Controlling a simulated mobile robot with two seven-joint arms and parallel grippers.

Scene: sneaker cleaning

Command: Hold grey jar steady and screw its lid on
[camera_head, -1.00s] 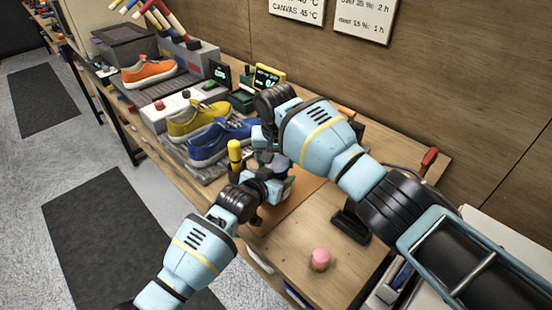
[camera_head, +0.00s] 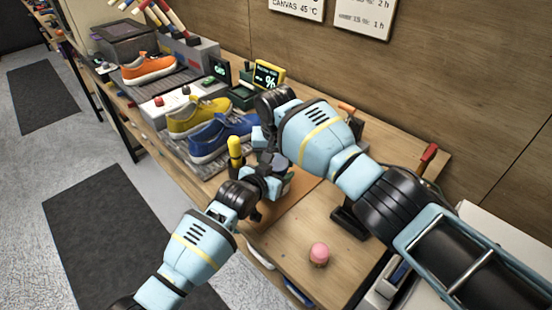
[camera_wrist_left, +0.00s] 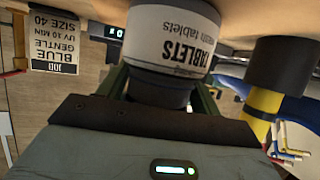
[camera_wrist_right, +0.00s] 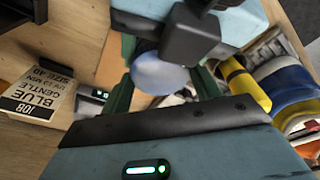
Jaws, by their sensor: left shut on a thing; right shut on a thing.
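The grey jar (camera_wrist_left: 172,40) with a white "TABLETS" label shows upside down in the left wrist view, close to the wooden surface. My left gripper (camera_wrist_left: 160,92) is shut on its dark grey upper part. In the head view the left gripper (camera_head: 270,182) mostly hides the jar. The round blue-grey lid (camera_wrist_right: 158,74) lies between the fingers of my right gripper (camera_wrist_right: 162,82), which is shut on it. The lid's top also shows in the head view (camera_head: 281,161), over the jar. I cannot tell how far it is seated.
A yellow-capped dark bottle (camera_head: 235,152) stands close to the left gripper. Blue (camera_head: 221,137) and yellow (camera_head: 198,117) sneakers stand behind it. A pink round object (camera_head: 319,253) and a black stand (camera_head: 350,222) are at the front right. Some bench between them is clear.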

